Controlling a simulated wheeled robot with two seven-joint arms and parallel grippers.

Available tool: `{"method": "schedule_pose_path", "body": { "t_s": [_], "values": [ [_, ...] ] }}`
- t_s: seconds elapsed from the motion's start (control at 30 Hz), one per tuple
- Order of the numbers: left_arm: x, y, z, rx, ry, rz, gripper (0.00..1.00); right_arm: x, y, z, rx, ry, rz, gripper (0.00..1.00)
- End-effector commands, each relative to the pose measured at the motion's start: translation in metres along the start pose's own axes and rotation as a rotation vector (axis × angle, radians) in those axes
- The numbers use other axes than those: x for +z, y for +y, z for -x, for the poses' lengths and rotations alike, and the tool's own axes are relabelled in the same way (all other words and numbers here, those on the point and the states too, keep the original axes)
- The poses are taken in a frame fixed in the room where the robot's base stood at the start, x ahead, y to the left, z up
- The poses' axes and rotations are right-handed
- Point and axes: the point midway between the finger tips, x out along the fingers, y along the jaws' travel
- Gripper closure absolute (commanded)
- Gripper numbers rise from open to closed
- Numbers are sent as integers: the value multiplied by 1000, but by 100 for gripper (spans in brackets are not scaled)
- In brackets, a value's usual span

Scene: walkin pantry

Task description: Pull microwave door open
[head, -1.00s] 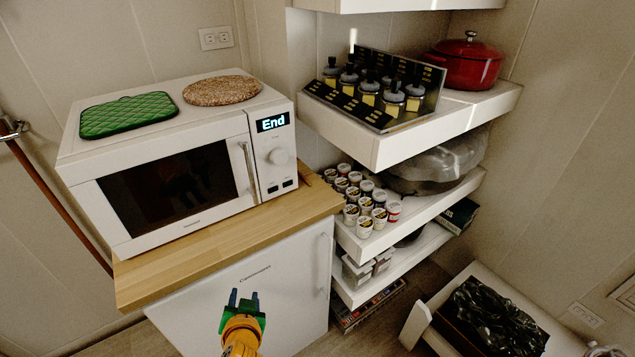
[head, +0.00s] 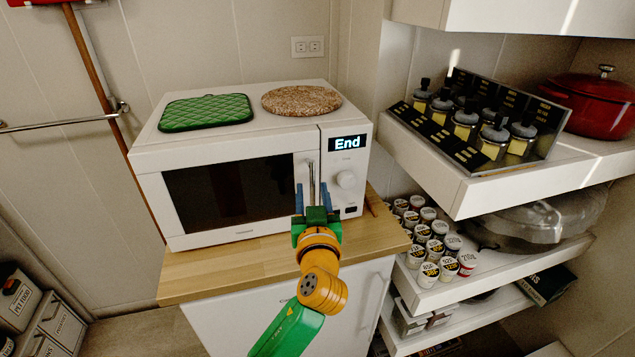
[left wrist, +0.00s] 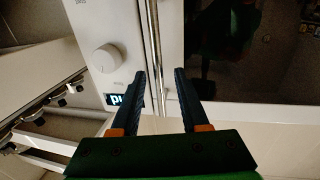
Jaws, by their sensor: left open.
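The white microwave (head: 235,150) stands on a wooden counter, with its door (head: 230,195) shut and "End" on its display. The upright metal door handle (head: 311,175) is at the door's right edge. My left gripper (head: 313,195) is open in front of the handle, fingers pointing at the microwave. In the left wrist view the handle (left wrist: 157,45) runs down between the two open fingers (left wrist: 160,88), nearer the left one; whether either finger touches it I cannot tell. My right gripper is not in view.
The wooden counter (head: 200,282) sits on a white cabinet. A green pot holder (head: 205,112) and a round cork mat (head: 301,100) lie on the microwave. White shelves (head: 470,190) with bottles and jars stand close on the right.

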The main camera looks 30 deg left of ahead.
Motion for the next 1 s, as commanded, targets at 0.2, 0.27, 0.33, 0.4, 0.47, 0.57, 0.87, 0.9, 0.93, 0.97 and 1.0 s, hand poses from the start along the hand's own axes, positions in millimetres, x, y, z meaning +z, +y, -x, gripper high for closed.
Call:
{"method": "schedule_pose_path", "body": {
  "t_s": [0.2,0.27,0.33,0.4,0.47,0.57,0.87,0.9,0.93,0.97,1.0],
  "values": [
    [1,0,-16,0,-2,-1,55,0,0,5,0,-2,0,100],
    [1,0,-16,1,-2,-1,55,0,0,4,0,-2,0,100],
    [1,0,-15,1,-2,-1,55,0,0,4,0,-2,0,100],
    [1,0,-15,1,-2,-1,69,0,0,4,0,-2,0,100],
    [1,0,-15,1,-2,-1,85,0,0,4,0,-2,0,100],
    [1,0,-15,1,-2,-1,100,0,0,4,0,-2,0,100],
    [1,0,-15,1,-2,-2,100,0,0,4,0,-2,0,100],
    [1,0,-15,1,-2,-2,100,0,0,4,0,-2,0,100],
    [1,0,-15,1,-2,-2,100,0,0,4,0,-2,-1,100],
    [1,0,-15,1,-2,-2,100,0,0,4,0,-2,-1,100],
    [1,0,-15,1,-2,-2,100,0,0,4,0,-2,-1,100]
  ]
}}
